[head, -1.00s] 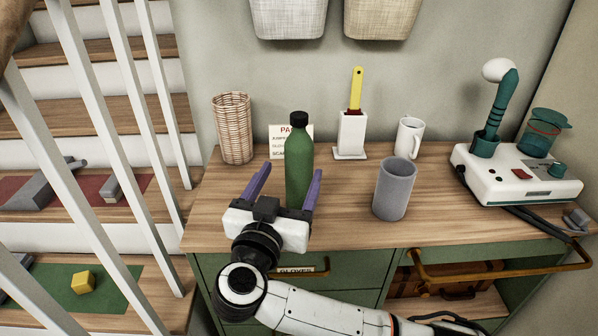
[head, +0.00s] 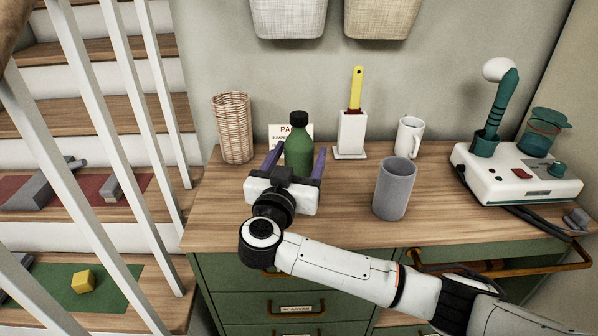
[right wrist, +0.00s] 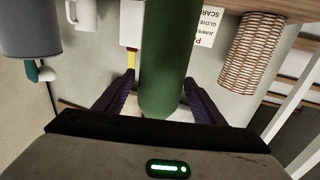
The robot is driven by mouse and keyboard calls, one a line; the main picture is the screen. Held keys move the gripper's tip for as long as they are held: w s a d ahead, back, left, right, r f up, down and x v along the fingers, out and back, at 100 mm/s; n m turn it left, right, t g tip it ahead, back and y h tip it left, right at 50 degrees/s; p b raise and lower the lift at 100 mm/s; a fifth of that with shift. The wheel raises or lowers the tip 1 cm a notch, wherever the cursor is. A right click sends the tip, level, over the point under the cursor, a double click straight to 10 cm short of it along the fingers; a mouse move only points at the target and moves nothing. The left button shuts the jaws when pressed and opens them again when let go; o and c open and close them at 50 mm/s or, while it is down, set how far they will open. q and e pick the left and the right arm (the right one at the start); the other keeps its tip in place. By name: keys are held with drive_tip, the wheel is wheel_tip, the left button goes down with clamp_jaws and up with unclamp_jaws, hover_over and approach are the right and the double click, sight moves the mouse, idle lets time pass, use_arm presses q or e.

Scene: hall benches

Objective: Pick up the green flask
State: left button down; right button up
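The green flask (head: 299,150) with its black cap stands upright on the wooden top of the cabinet (head: 345,215). My right gripper (head: 297,156) reaches in from the front, with one purple finger on each side of the flask. In the right wrist view, the flask (right wrist: 163,60) stands between the two fingers, and a gap shows on each side of it. The right gripper is open and around the flask, not closed on it. The gripper hides the flask's lower part in the head view. My left gripper is not in view.
A wicker basket (head: 232,128) stands left of the flask, and a small sign (head: 279,131) is behind it. A white holder with a yellow-handled tool (head: 351,133), a white mug (head: 408,138) and a grey cup (head: 394,189) stand to the right. A white device (head: 520,178) is farther right.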

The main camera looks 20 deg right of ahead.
drive_tip(key=c, duration=1.1)
drive_tip(key=shift+r, duration=0.1)
drive_tip(key=shift+c, duration=0.7)
